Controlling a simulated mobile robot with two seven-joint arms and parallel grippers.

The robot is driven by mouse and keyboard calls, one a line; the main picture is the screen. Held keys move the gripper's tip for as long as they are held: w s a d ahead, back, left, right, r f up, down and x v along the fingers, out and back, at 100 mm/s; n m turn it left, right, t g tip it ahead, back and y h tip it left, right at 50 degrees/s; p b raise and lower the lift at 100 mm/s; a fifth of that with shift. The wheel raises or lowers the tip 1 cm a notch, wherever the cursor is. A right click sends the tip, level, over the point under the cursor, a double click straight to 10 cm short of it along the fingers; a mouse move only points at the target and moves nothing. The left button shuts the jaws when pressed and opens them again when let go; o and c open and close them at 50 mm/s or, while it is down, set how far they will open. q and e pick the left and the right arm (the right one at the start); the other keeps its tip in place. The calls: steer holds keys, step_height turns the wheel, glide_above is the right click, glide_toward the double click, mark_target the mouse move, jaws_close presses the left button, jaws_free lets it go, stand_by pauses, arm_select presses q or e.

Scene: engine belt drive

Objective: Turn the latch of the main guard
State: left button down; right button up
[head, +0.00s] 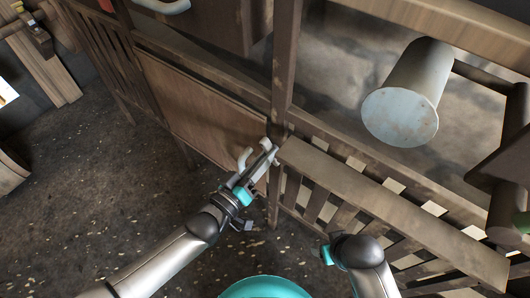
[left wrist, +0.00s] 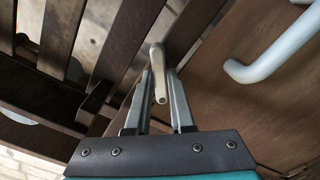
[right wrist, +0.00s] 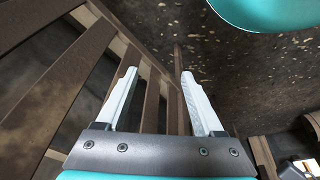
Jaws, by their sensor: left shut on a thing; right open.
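The main guard (head: 200,105) is a brown wooden panel, upright between posts; a pale curved handle (head: 243,158) sticks out near its right edge. The same handle shows large in the left wrist view (left wrist: 275,55). The latch (left wrist: 158,62) is a small pale lever by the dark post beside the guard. My left gripper (head: 268,158) is shut on the latch, one finger on each side of it in the left wrist view. My right gripper (right wrist: 158,78) is open and empty beside the slatted fence; its fingers are hard to make out in the head view.
A slatted wooden fence (head: 390,210) with a flat top rail runs to the lower right. Behind it a grey cylinder (head: 405,95) juts out on a dark shaft. A wooden post (head: 286,60) rises beside the guard.

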arm_select(q)
steer(key=shift+m+p, duration=1.2)
steer(key=shift+m, duration=2.5)
arm_select(e)
steer(key=shift+g, duration=0.4)
steer(key=shift+s+d+f, duration=0.15)
steer(key=shift+s+f, duration=0.3)
steer(key=shift+f, duration=0.4)
steer(key=shift+s+d+f, duration=0.1)
steer(key=shift+s+f, duration=0.4)
steer(key=shift+f, duration=0.35)
steer(key=shift+s+d+f, duration=0.15)
steer(key=shift+s+f, duration=0.3)
steer(key=shift+f, duration=0.55)
arm_select(q)
steer(key=c, duration=0.8)
jaws_free()
steer(key=p+v, duration=0.3)
steer(key=v, duration=1.2)
steer(key=shift+s+a+p, duration=0.1)
steer(key=shift+s+p, duration=0.05)
steer(key=shift+p, duration=0.15)
arm_select(e)
steer(key=s+d+f, duration=0.3)
steer(key=s+f, duration=0.1)
steer(key=f, duration=0.1)
steer(key=shift+s+d+f, duration=0.15)
steer(key=shift+s+d, duration=0.1)
steer(key=shift+d, duration=0.1)
